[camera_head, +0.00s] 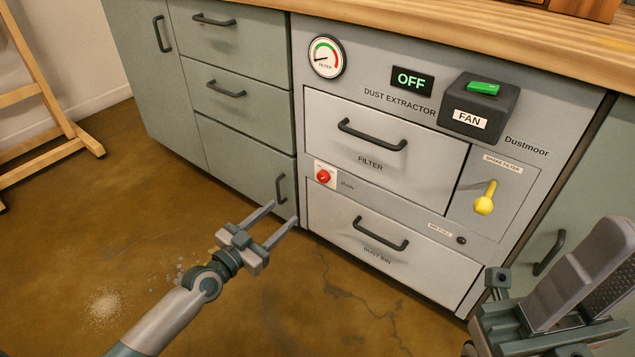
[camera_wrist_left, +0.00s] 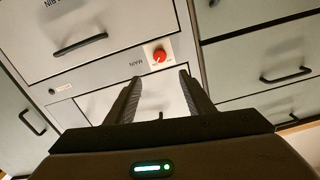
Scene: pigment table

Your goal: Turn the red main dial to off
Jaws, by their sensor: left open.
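The display (camera_head: 412,81) reads "OFF". A fan box (camera_head: 478,106) with a green switch, a yellow shake lever (camera_head: 485,200), and filter (camera_head: 372,134) and dust bin (camera_head: 380,233) drawer handles project from the front. Grey cabinet handles (camera_head: 280,188) are nearby.

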